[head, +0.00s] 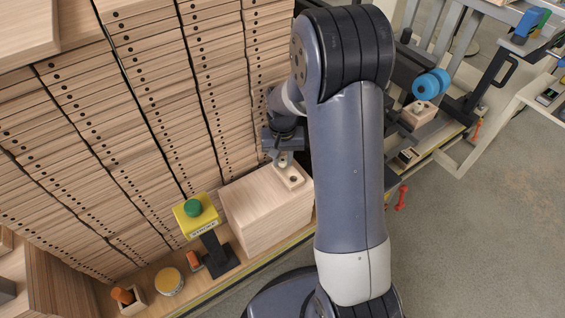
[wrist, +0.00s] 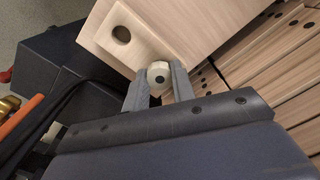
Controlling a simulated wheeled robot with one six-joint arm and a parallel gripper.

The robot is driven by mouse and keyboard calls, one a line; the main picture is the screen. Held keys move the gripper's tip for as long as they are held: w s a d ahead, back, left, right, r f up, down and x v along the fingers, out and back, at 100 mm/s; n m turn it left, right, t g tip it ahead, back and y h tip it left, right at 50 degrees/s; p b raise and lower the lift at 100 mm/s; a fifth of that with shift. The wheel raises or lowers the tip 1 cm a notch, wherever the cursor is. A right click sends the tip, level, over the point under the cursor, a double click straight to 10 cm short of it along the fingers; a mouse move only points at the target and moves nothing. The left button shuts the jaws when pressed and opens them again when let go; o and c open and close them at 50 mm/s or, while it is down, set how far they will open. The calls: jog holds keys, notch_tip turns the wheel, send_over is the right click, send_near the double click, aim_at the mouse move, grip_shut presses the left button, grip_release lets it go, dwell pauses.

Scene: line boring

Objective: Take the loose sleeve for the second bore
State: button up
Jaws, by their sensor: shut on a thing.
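In the wrist view this pale block (wrist: 143,47) has an open round bore beside the sleeve. Whether the sleeve still sits in the block is hidden by the fingers.
The pale block sits on a larger wooden box (head: 262,215). A yellow box with a green button (head: 196,214) stands to its left. Drawers (head: 150,90) rise close behind. A round tin (head: 169,281) is at the front left. Open floor (head: 480,230) is at right.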

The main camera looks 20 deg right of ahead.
aim_at(283, 160)
jog(key=shift+r, duration=0.2)
grip_shut()
jog(key=shift+r+p, duration=0.75)
jog(key=shift+r, duration=0.1)
jog(key=shift+o, duration=1.9)
grip_release()
jog(key=c, duration=0.4)
jog(key=shift+r+p, duration=1.7)
jog(key=shift+r, duration=0.3)
